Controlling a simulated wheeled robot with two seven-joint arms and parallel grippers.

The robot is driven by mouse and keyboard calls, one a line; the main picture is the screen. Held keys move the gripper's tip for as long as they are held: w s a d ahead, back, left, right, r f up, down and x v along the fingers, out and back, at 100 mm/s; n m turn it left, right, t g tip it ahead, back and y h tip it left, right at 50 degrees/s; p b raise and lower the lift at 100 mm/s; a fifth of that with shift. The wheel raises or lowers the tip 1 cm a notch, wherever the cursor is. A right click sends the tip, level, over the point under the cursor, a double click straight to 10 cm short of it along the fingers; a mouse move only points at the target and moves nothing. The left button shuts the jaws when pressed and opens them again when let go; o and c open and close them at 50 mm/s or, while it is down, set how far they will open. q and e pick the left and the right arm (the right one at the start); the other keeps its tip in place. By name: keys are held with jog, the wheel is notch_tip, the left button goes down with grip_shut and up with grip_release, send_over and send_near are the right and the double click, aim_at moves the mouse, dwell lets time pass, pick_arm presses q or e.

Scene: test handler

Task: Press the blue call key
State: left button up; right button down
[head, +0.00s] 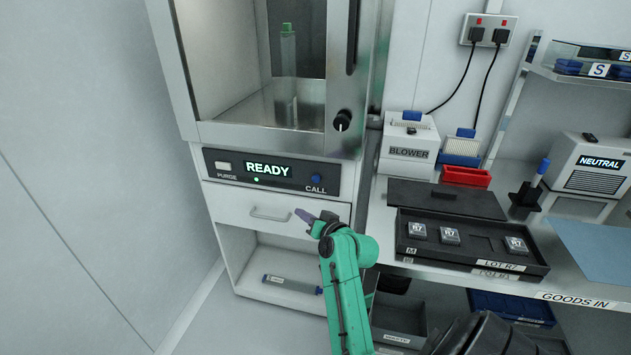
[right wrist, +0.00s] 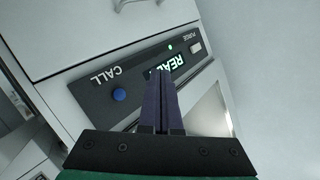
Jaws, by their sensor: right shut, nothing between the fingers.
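The blue call key (head: 315,178) is a small round button above the word CALL, at the right end of the dark control panel (head: 233,173) on the test handler. In the right wrist view the blue key (right wrist: 119,95) shows left of my fingers, uncovered. My right gripper (head: 303,215) is shut and empty, its purple fingers together. In the head view it appears below the key, in front of the drawer. In the right wrist view the fingertips (right wrist: 162,73) overlap the lit READY display (right wrist: 168,70). Contact with the panel cannot be told. My left gripper is out of view.
A white purge key (head: 223,166) sits at the panel's left end. A drawer handle (head: 271,214) is below the panel. A bench on the right holds a black tray (head: 465,258), a blower box (head: 408,147) and a red bin (head: 466,176).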

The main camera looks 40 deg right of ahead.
aim_at(316, 179)
jog(key=shift+w+d+r+m+t+h, duration=0.3)
jog(key=shift+d+r+m, duration=0.1)
jog(key=shift+d+m, duration=0.15)
jog(key=shift+w+d+r+m+t+h, duration=0.2)
jog(key=shift+d+r+m+h, duration=0.2)
jog(key=shift+d, duration=0.2)
jog(key=shift+w+d+b, duration=0.65)
jog(key=shift+w+d, duration=0.15)
jog(key=shift+d, duration=0.4)
jog(key=shift+w+d+b, duration=0.65)
jog(key=shift+w+d, duration=0.2)
jog(key=shift+d, duration=0.35)
jog(key=shift+w+d+b, duration=0.65)
jog(key=shift+w+d, duration=0.15)
jog(key=shift+d, duration=0.4)
jog(key=shift+w+d, duration=0.1)
jog(key=shift+w+d, duration=0.15)
jog(key=shift+d, duration=0.1)
